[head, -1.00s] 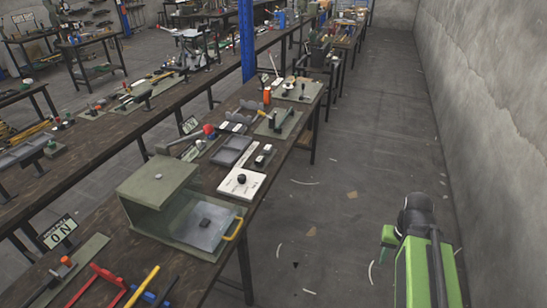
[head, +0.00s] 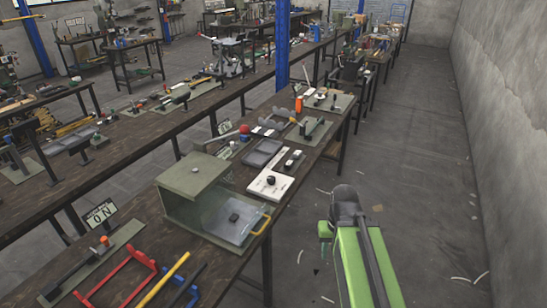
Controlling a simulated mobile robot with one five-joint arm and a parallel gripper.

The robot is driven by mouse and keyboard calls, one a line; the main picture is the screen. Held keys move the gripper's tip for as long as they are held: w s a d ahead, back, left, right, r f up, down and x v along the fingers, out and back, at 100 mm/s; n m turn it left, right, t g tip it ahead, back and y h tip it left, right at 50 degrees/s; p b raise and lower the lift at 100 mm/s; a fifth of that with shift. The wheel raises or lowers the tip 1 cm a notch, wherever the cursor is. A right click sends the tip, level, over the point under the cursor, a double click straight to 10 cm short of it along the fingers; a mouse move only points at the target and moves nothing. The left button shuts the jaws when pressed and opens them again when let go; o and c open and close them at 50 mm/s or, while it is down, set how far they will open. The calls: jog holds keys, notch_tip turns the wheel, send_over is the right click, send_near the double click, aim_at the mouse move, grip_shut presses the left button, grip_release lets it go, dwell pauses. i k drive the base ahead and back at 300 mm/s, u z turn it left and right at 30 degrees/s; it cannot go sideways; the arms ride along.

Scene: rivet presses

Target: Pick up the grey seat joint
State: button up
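I cannot pick out the grey seat joint for certain among the small parts on the bench. A small dark block (head: 234,217) sits in the open-fronted grey-green box (head: 193,178) with a clear panel and a yellow handle. A grey tray (head: 262,153) lies behind the box, and a white plate (head: 270,184) with a black knob lies to its right. My green arm with its dark joint is at the lower right, over the aisle and apart from the bench. My gripper's fingers do not show.
The long dark bench (head: 225,262) runs away from me, crowded with fixtures. A red frame (head: 118,278) and a yellow bar (head: 163,279) lie at its near end. A blue post (head: 282,45) stands beyond. The aisle floor (head: 420,150) is mostly clear beside the concrete wall (head: 500,100).

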aim_at(297, 153)
jog(key=u, duration=0.05)
jog(key=i, duration=1)
jog(key=z, duration=4.5)
jog(key=i, duration=0.1)
jog(key=u, duration=3.1)
jog(key=i, duration=3.15)
jog(key=u, duration=4.35)
jog(key=i, duration=0.15)
jog(key=z, duration=2.5)
